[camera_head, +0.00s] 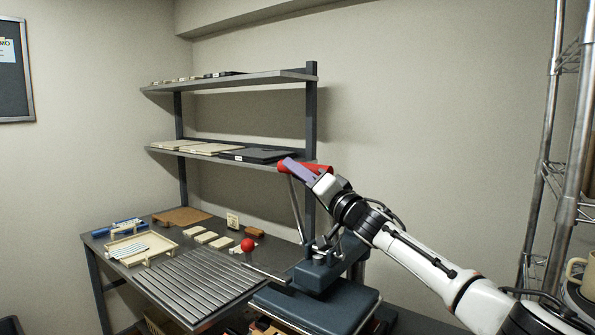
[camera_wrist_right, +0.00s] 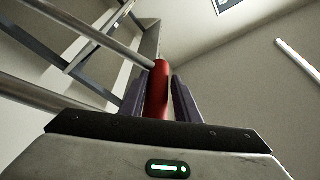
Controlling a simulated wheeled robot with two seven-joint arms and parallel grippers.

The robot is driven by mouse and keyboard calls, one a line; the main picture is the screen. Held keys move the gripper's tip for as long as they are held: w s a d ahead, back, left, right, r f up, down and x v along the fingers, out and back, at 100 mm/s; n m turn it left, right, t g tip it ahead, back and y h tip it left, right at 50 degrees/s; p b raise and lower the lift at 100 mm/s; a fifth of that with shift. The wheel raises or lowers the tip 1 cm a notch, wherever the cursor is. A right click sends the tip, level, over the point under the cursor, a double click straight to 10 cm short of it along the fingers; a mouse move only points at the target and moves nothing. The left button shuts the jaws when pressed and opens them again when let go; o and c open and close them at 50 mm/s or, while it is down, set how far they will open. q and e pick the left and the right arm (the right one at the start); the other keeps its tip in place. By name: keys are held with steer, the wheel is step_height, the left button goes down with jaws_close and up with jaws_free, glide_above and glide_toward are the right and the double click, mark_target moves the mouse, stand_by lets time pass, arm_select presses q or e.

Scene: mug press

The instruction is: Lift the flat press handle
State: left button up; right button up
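The flat press (camera_head: 325,270) stands at the table's right end, with a dark blue-grey body. Its lever rods rise steeply from the body to a red handle (camera_head: 322,169) at about the height of the middle shelf. My right gripper (camera_head: 303,170) is at this handle, reaching in from the right. In the right wrist view the red handle (camera_wrist_right: 157,92) lies between the two purple fingers (camera_wrist_right: 160,98), close against the left one. A narrow dark strip shows at the right one. My left gripper is not in view.
The slatted table (camera_head: 195,285) holds a cream tray (camera_head: 140,247), tan blocks and a red ball knob (camera_head: 248,245). A two-level shelf (camera_head: 235,157) with flat panels stands behind the press. A wire rack (camera_head: 560,170) with a mug (camera_head: 575,268) stands at the right.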

steer(key=shift+d+r, duration=0.3)
steer(key=shift+r, duration=0.2)
steer(key=shift+d+r, duration=0.3)
steer(key=shift+r, duration=0.2)
steer(key=shift+s+d+f+b, duration=0.35)
steer(key=shift+s+f+b, duration=0.05)
steer(key=shift+f, duration=0.25)
steer(key=a+f+b+v, duration=0.1)
steer(key=v, duration=0.7)
steer(key=shift+s+d+b, duration=0.25)
steer(key=shift+s+b, duration=0.15)
steer(key=shift+s, duration=0.05)
steer(key=shift+s+f, duration=0.1)
steer(key=shift+f, duration=0.05)
steer(key=s+d, duration=0.4)
steer(key=s, duration=0.6)
steer(key=shift+s+d+f+b, duration=0.3)
steer(key=shift+d+f+b, duration=0.1)
steer(key=shift+f, duration=0.1)
